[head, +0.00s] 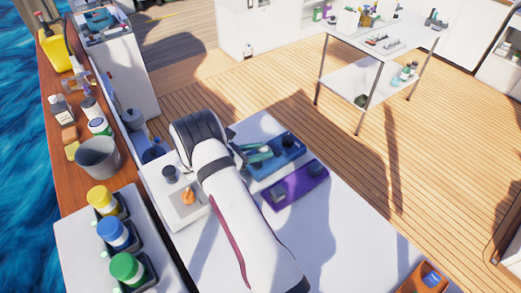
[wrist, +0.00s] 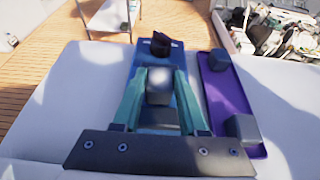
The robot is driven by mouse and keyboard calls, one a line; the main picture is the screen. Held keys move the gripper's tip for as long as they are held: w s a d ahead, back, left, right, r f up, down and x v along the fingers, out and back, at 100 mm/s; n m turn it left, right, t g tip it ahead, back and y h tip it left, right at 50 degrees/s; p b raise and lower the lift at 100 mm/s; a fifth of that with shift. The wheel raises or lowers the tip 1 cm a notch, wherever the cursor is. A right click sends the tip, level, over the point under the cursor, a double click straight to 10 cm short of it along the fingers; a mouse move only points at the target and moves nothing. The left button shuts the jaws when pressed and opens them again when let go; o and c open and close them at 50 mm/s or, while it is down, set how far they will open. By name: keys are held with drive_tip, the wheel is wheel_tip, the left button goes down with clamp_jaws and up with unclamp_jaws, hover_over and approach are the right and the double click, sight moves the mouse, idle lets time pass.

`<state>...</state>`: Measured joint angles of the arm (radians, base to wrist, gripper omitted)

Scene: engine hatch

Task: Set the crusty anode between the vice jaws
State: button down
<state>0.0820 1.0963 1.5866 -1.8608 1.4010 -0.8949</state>
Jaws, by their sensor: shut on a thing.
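My gripper (wrist: 160,78) has teal fingers on both sides of a grey block with a pale, mottled face, apparently the crusty anode (wrist: 159,76). It is shut on this block over the blue vice base (wrist: 185,92). A dark block (wrist: 160,45), apparently the far vice jaw, stands beyond the fingertips; the near jaw is hard to make out. I cannot tell whether the anode touches the base.
A purple base (head: 312,187) with two grey blocks lies alongside the blue one, to its right in the wrist view. An orange tray (head: 407,284) is at front right. The white tabletop between is clear.

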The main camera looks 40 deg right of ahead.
drive_tip(key=shift+c, duration=2.2)
unclamp_jaws()
drive_tip(key=shift+f, duration=0.1)
